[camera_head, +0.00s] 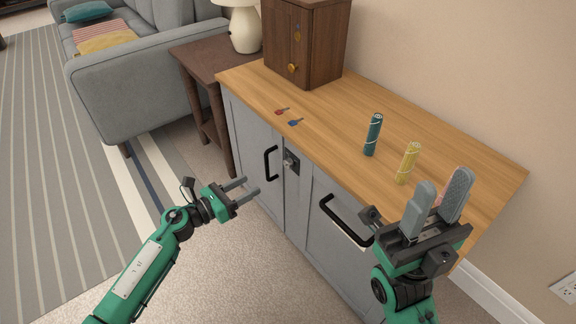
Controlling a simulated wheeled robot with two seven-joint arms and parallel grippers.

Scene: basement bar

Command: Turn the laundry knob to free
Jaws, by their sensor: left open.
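A small knob on a dark square plate (291,161) sits on the grey cabinet front, just right of the left black handle. It is the likeliest laundry knob, but its markings and setting are too small to read. My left gripper (251,186) is open and empty, low in front of the cabinet's left door. Its fingers point right, and it is apart from the plate. My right gripper (443,182) is open, with its fingers pointing up in front of the counter's right end. A partly hidden pink thing (438,196) shows behind its fingers.
The wooden countertop (335,122) bears a brown box (309,40) with a gold knob, red (281,112) and blue (295,122) keys, and teal (373,134) and yellow (408,162) cylinders. Black handles (270,163) (345,221) stick out from the cabinet. A side table (190,58) stands left.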

